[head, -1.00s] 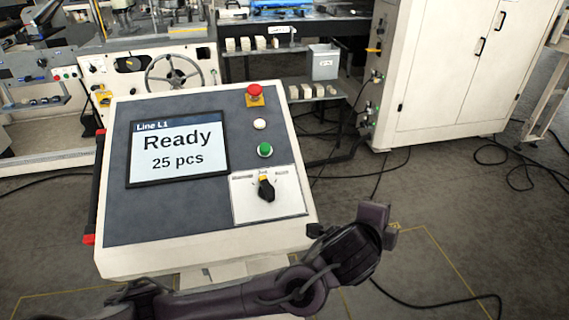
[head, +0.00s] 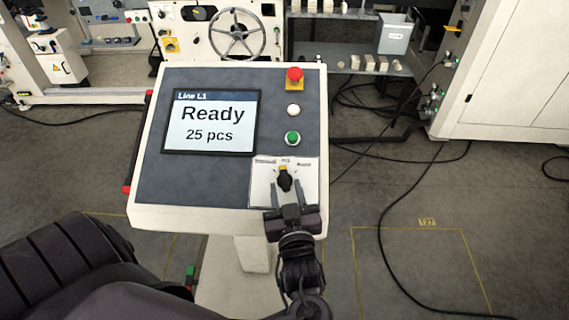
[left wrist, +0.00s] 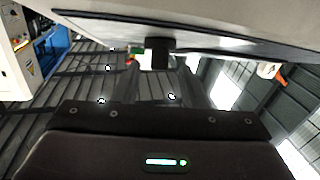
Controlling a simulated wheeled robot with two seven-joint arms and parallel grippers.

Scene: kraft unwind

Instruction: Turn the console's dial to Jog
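The console (head: 190,185) has a slanted dark face with a screen reading "Line L1 Ready 25 pcs". At its lower right is a white plate (head: 258,187) with three small labels, too small to read surely now. The black dial (head: 285,180) sits on this plate, its yellow mark at its upper end near the middle label. My left gripper (head: 287,192) is open in the head view, with one finger on each side of the dial's lower part. Whether the fingers touch it, I cannot tell. The left wrist view shows the gripper's dark body (left wrist: 160,150). My right gripper is out of view.
Above the dial are a green button (head: 292,138), a white button (head: 293,110) and a red emergency stop (head: 294,78). A handwheel machine (head: 235,30) and a shelf (head: 350,68) stand behind. Cables (head: 385,215) lie on the floor at right.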

